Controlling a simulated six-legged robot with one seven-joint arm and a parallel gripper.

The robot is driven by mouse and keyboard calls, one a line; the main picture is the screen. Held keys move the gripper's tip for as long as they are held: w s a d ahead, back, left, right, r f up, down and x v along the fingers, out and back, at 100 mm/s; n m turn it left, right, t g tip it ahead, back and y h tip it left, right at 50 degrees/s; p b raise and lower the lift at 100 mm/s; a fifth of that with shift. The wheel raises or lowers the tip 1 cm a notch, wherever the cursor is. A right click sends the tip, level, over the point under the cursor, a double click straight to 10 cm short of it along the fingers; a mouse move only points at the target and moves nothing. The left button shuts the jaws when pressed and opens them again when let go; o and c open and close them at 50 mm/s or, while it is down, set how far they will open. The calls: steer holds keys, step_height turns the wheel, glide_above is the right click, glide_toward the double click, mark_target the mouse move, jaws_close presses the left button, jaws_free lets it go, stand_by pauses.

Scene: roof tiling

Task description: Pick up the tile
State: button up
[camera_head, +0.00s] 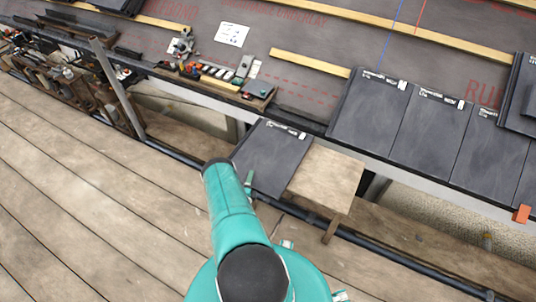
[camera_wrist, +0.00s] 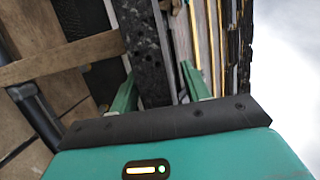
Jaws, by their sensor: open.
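A flat dark slate-grey tile (camera_head: 272,158) with a pale label strip along its top edge lies on a wooden board stand (camera_head: 327,178), covering its left part. My gripper (camera_wrist: 160,78) is open, with one green finger on each side in the wrist view. A dark speckled tile edge (camera_wrist: 146,45) shows between the fingers, nearer the left one. I cannot tell whether either finger touches it. In the head view my teal arm hides most of the gripper at the tile's left edge; only a small green part shows there.
Several laid tiles (camera_head: 430,125) line the roof edge at right, with an orange clip (camera_head: 521,214). Wooden battens (camera_head: 310,62) cross the underlay. A tray of small tools (camera_head: 222,80) sits at the eave. A dark rail (camera_head: 400,258) borders the plank deck (camera_head: 90,190).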

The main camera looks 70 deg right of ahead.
steer(key=shift+d, duration=0.15)
jaws_close()
steer(key=shift+w+r, duration=0.1)
stand_by(1.3)
